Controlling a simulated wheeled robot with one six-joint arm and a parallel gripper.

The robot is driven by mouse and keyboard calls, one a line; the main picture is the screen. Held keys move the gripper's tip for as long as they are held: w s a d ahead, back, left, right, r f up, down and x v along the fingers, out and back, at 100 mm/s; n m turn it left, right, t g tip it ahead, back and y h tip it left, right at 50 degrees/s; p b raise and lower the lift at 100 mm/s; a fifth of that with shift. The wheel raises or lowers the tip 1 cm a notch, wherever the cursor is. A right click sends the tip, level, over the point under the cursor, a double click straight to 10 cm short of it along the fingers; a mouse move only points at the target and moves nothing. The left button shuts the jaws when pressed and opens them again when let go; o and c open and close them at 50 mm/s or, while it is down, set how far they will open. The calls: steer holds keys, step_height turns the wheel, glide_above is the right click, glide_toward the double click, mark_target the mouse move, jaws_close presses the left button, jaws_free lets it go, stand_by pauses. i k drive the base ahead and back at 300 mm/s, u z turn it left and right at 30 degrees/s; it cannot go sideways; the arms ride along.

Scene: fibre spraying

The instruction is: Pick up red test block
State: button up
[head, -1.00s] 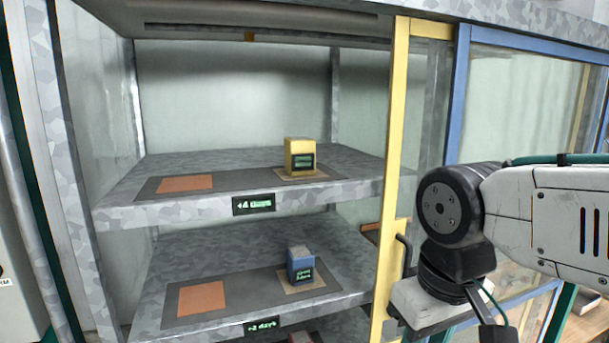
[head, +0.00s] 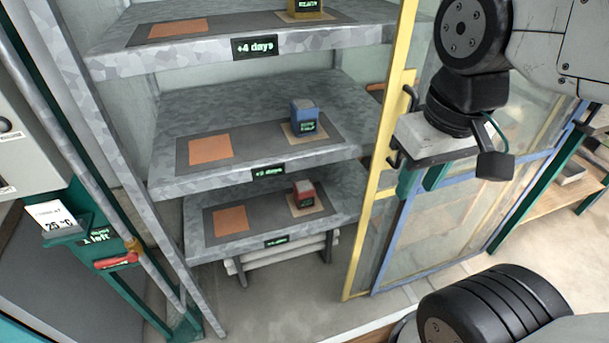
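The red test block (head: 303,192) stands on the lowest shelf, on a tan square at the right end of a dark mat. Its front has a small dark display. My gripper (head: 428,172) is up and to the right of the block, in front of the yellow door frame, well apart from it. Its grey body shows, but the finger opening cannot be made out. No held object is visible.
A blue block (head: 304,115) stands on the middle shelf and a yellow block (head: 306,9) above. Orange squares (head: 230,219) lie left of the blocks. A yellow door frame (head: 373,215) edges the cabinet's right side. The lowest shelf's front is open.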

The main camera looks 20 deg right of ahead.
mark_target(303, 189)
steer(key=u, duration=0.45)
steer(key=k, duration=1.1)
steer(key=u, duration=1.4)
steer(key=i, duration=1.6)
steer(key=z, duration=1.05)
steer(key=i, duration=0.55)
steer(key=z, duration=0.6)
